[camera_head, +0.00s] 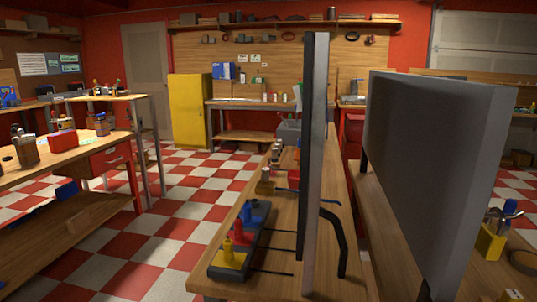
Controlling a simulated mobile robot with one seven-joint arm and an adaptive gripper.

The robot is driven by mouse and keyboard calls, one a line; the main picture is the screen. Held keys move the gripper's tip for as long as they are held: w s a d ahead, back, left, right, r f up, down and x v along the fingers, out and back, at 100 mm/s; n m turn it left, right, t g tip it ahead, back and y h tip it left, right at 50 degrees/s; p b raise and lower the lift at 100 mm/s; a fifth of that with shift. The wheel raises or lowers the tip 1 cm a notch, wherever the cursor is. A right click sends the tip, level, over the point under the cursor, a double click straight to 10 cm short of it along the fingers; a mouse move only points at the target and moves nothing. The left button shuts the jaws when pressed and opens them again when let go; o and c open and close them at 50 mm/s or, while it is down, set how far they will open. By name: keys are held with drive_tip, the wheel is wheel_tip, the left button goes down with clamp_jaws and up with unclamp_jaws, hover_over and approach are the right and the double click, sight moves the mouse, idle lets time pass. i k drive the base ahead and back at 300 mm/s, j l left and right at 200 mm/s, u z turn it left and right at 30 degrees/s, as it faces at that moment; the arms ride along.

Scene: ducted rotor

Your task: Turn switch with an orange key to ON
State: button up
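A row of coloured switch-like pieces stands on a dark base on the wooden bench in the middle. The nearest is a yellow piece (229,257), then a red piece (240,234), then blue pieces (252,213) behind. I cannot tell at this size whether any of them has an orange key, or which way a switch is turned. My gripper is not in view.
A thin upright grey panel (316,150) with a curved black leg (338,225) stands on the bench (255,287), right of the coloured pieces. A larger grey panel (435,170) stands farther right. The checkered floor (150,245) left of the bench is clear.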

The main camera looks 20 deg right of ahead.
sight(296, 152)
drive_tip(key=i+j, duration=0.2)
drive_tip(key=j, duration=0.2)
drive_tip(key=i+j, duration=0.2)
drive_tip(key=j, duration=0.15)
drive_tip(key=i+j, duration=0.2)
drive_tip(key=j, duration=0.2)
drive_tip(key=i+j+z, duration=0.15)
drive_tip(key=j+z, duration=0.15)
drive_tip(key=z, duration=0.15)
drive_tip(key=j+z, duration=0.3)
drive_tip(key=z, duration=0.75)
drive_tip(key=i+j, duration=0.1)
drive_tip(key=j, duration=0.35)
drive_tip(key=i+j+z, duration=0.1)
drive_tip(key=j, duration=0.3)
drive_tip(key=i+j, duration=0.15)
drive_tip(key=j, duration=0.3)
drive_tip(key=i+j, duration=0.1)
drive_tip(key=j, duration=0.35)
drive_tip(key=z, duration=0.05)
